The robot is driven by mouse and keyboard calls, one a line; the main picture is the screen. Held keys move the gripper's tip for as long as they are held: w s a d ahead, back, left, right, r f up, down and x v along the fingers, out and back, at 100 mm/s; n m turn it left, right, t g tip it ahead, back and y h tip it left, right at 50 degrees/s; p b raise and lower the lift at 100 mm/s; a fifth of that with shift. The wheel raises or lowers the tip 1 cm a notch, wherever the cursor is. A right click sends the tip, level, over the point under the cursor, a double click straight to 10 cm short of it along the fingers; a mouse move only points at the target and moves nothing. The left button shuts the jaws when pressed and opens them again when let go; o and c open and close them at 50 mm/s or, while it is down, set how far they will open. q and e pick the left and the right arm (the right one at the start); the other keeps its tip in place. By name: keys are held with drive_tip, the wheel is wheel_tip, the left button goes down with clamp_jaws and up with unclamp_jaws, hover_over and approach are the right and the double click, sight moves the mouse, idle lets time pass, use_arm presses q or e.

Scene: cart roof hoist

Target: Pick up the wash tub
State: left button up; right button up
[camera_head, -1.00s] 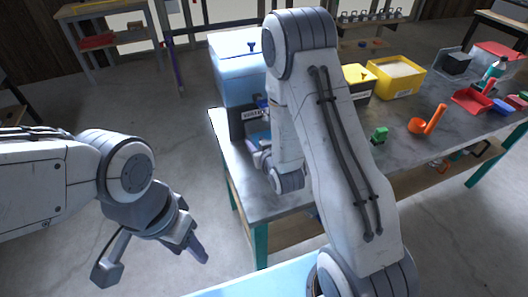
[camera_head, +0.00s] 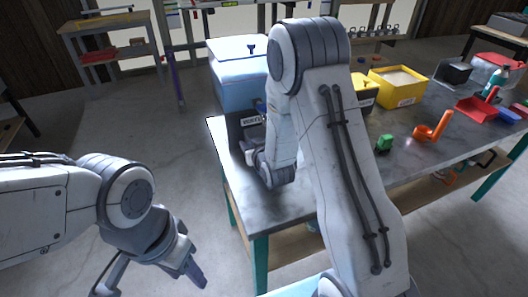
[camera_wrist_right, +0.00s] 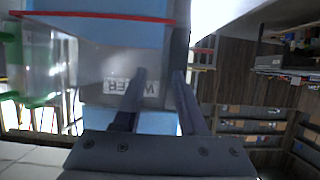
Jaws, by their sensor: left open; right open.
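No object is clearly marked as the wash tub. My right gripper (camera_wrist_right: 158,75) is open in the right wrist view. In the head view my right arm hides most of that gripper. My left gripper (camera_head: 150,277) is open and empty above the floor, left of the table.
The table (camera_head: 222,160) also holds a yellow bin (camera_head: 397,87), an orange scoop (camera_head: 432,128), a green piece (camera_head: 384,143) and a red dustpan (camera_head: 477,107). Another light blue surface (camera_head: 295,289) shows at the bottom edge. The floor (camera_head: 150,125) left of the table is clear.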

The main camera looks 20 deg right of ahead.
drive_tip(key=shift+w+f, duration=0.1)
drive_tip(key=shift+w, duration=0.05)
clamp_jaws()
idle(1.4)
